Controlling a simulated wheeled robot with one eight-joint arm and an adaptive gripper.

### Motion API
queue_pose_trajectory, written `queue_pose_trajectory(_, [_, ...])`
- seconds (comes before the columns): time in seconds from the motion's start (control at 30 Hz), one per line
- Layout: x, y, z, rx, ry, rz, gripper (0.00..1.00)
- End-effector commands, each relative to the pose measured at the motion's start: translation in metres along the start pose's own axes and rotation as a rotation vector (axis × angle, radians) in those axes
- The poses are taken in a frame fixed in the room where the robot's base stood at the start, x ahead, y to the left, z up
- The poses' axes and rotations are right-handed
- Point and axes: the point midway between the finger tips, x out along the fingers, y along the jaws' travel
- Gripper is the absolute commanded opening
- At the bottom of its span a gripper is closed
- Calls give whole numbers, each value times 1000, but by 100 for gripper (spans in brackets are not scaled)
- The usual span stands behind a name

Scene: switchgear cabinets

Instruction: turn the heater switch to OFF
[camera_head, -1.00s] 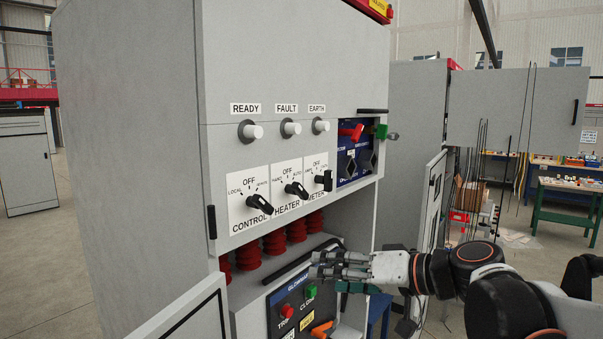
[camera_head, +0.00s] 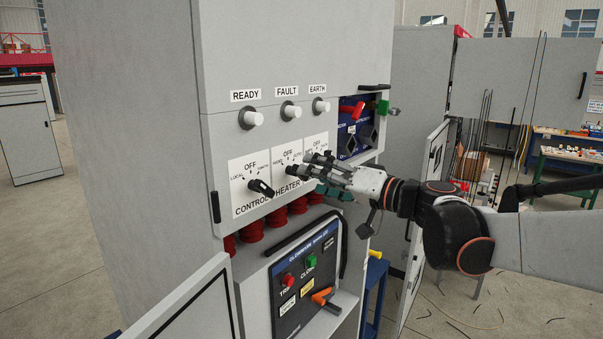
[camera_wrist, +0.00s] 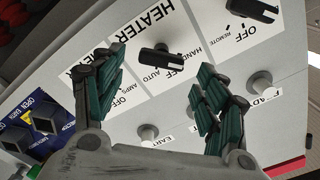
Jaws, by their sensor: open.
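The heater switch is a black rotary knob on a white plate marked HAND, OFF and AUTO, the middle of three switches on the grey cabinet.
The control switch (camera_head: 261,188) is just left, and the meter switch is mostly hidden behind my gripper. Indicator lamps (camera_head: 289,113) stick out above. A red handle (camera_head: 352,110) is to the upper right. An open cabinet door (camera_head: 186,300) stands at the lower left.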

Motion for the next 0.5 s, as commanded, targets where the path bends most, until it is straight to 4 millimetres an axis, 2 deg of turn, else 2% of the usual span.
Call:
queue_pose_trajectory(0.03, [10,0,0,0,-2,-2,67])
queue_pose_trajectory(0.2, [34,0,0,0,-1,-1,67])
queue_pose_trajectory(0.5, [48,0,0,0,0,1,67])
